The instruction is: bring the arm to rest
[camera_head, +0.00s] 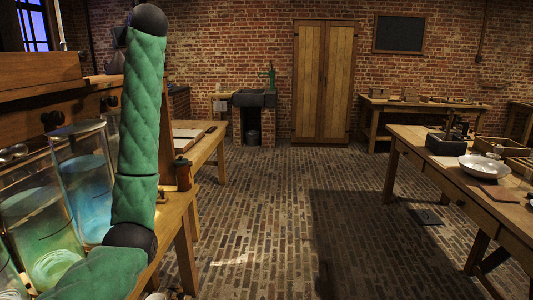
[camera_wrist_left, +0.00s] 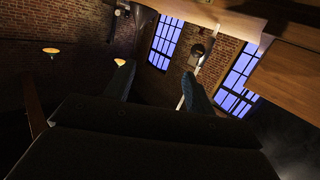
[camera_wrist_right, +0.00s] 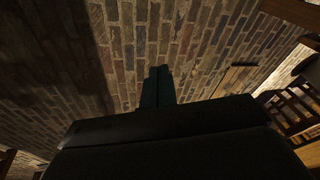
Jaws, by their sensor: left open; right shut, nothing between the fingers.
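My left arm, in a green quilted sleeve with black joints, rises along the left of the head view. Its gripper is out of the head view. In the left wrist view my left gripper (camera_wrist_left: 158,88) is open, with its two fingers well apart and nothing between them; windows and a brick wall show beyond. In the right wrist view my right gripper (camera_wrist_right: 158,72) is shut, its fingers together and empty, above the brick floor (camera_wrist_right: 160,30). My right arm is not in the head view.
Glass jars with blue liquid (camera_head: 90,190) and green liquid (camera_head: 38,225) stand on the left bench, close to my left arm. A table (camera_head: 420,150) at the right holds a white bowl (camera_head: 483,166). The brick floor (camera_head: 270,220) between is clear. A wooden cabinet (camera_head: 323,80) stands behind.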

